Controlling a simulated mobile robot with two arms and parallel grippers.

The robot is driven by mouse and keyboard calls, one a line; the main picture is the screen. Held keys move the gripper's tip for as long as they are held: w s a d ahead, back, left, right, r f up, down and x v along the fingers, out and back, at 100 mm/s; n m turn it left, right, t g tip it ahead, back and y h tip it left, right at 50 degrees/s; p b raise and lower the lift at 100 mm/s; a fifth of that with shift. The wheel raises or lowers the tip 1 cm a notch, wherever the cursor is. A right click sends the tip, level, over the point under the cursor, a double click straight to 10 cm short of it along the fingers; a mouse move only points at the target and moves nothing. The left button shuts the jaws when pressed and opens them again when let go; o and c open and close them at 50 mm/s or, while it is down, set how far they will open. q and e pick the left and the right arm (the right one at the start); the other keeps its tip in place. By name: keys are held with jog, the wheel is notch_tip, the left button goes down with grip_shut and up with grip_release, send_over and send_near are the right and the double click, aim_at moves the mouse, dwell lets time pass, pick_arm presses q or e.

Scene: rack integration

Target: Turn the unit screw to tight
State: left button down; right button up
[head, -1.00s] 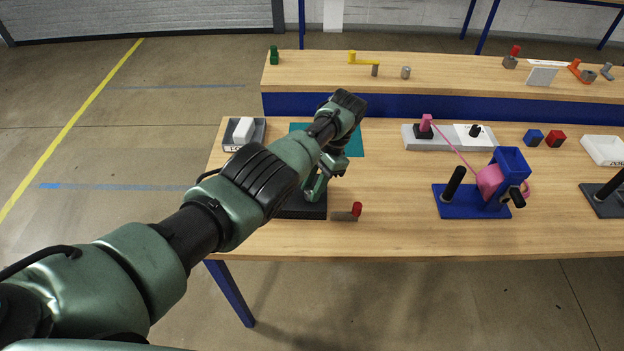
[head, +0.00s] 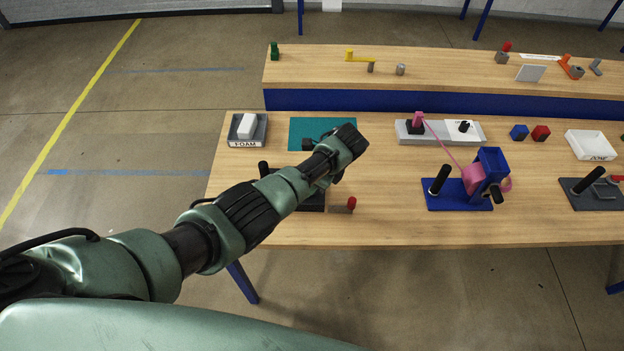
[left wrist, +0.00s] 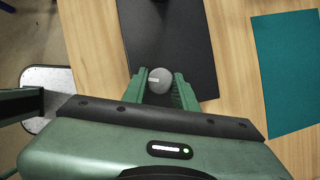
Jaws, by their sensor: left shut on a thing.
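A grey round screw head (left wrist: 160,81) with a pale line across it shows in the left wrist view, above or on a black plate (left wrist: 178,40). My left gripper (left wrist: 160,88) has its green fingers on both sides of this head and is shut on it. The pale line lies roughly level in that view. In the head view my left arm reaches over the black plate (head: 314,207) at the table's front left. There the arm hides the screw and most of the left gripper. My right gripper is in no view.
A teal mat (head: 340,129) and a foam tray (head: 232,141) lie behind the plate. A grey piece with a red knob (head: 351,204) lies close to its right. A blue stand (head: 455,203) with a pink part is further right. Bare wood lies between them.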

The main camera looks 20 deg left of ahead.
pick_arm(q)
jog(key=m+t, duration=0.1)
jog(key=m, duration=0.2)
jog(key=m+t+h, duration=0.1)
jog(key=m, duration=0.2)
jog(key=shift+s+a+m, duration=0.15)
jog(key=shift+s+m, duration=0.05)
jog(key=shift+m, duration=0.1)
jog(key=m, duration=0.2)
jog(key=m+t+h, duration=0.1)
jog(key=m, duration=0.1)
jog(key=shift+a+t, duration=0.15)
jog(key=shift+t, duration=0.15)
jog(key=shift+m+h, duration=0.6)
jog(key=shift+m, duration=1)
jog(key=c, duration=1.1)
grip_release()
jog(key=a+b+v, duration=0.1)
jog(key=v, duration=0.6)
jog(key=shift+s+d+r+b, duration=0.25)
jog(key=shift+d+r+b, duration=0.1)
jog(key=shift+d, duration=0.15)
